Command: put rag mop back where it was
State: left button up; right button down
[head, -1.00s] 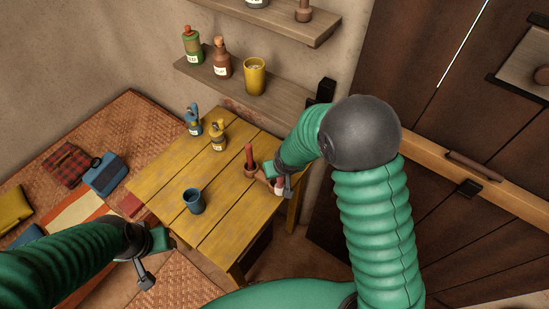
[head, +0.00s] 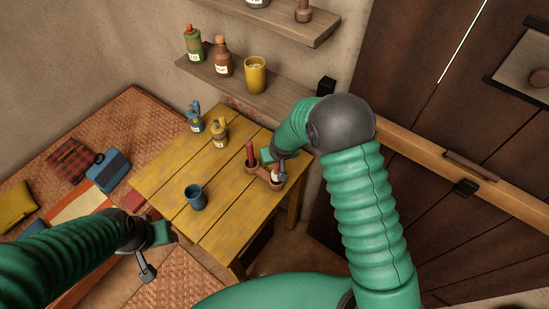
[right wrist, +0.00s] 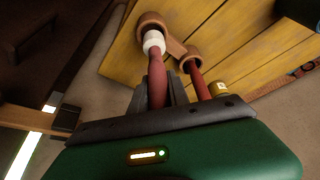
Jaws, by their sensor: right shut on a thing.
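The rag mop, with a dark red handle (right wrist: 157,80) and a white head (right wrist: 153,43), is in my right gripper (right wrist: 158,95), which is shut on its handle. The white head also shows in the head view (head: 277,177). It points down at one cup of a brown two-cup holder (right wrist: 176,48) on the yellow table; I cannot tell whether it is inside the cup. Another red-handled tool (head: 250,153) stands in the holder's other cup. My right gripper in the head view (head: 281,158) is above the holder. My left gripper (head: 147,272) is away from the table; its jaw opening is unclear.
The yellow table (head: 225,185) also carries a blue cup (head: 195,197), a blue bottle (head: 195,121) and a yellow bottle (head: 218,131). A wall shelf (head: 221,85) with bottles and a yellow cup is behind. A dark door (head: 430,120) stands right.

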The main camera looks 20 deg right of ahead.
jog(key=shift+d+f, duration=0.15)
jog(key=shift+f, duration=0.05)
jog(key=c, duration=1.3)
grip_release()
jog(key=shift+w, duration=0.1)
pick_arm(q)
jog(key=shift+d+f, duration=0.1)
pick_arm(e)
jog(key=shift+o, duration=0.2)
jog(key=shift+r, duration=0.2)
jog(key=shift+r+p, duration=0.7)
jog(key=shift+p, duration=0.05)
jog(key=s+b+v, duration=0.1)
jog(key=b+v, duration=0.1)
jog(key=v, duration=1)
pick_arm(q)
jog(key=shift+w+f, duration=0.15)
jog(key=shift+f, duration=0.15)
pick_arm(e)
jog(key=s+d+g, duration=0.1)
jog(key=s+d, duration=0.1)
jog(key=s, duration=0.6)
jog(key=s+d+g, duration=0.1)
jog(key=s, duration=0.8)
jog(key=shift+d+f, duration=0.35)
jog(key=shift+f, duration=0.1)
